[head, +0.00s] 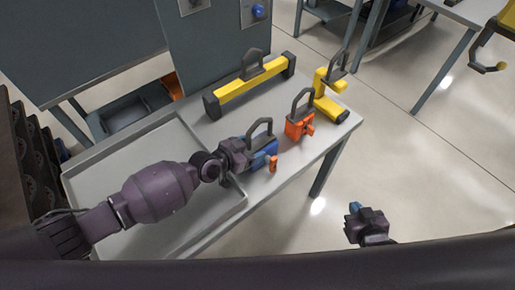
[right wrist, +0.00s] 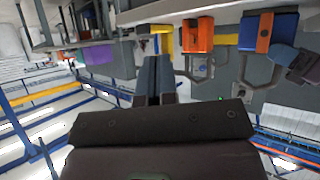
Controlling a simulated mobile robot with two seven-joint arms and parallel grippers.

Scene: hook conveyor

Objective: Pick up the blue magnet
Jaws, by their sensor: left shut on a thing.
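The blue magnet (head: 263,147) has a dark grey loop handle and an orange lever. It is at the tabletop near the middle of the head view. My left gripper (head: 243,154) is shut on it from the left side. Whether its base touches the table is hard to tell. The blue magnet (right wrist: 286,27) also shows at the upper right of the right wrist view, with my left gripper (right wrist: 296,60) against it. My right gripper (head: 367,222) is off the table's right edge, over the floor. Its fingers (right wrist: 157,75) lie together and empty in the right wrist view.
An orange magnet (head: 298,125) stands just right of the blue one. A long yellow bar with a handle (head: 248,92) and a yellow hook piece (head: 328,97) stand behind. A shallow grey tray (head: 240,207) fills the table's left. A yellow hook (head: 487,50) hangs at upper right.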

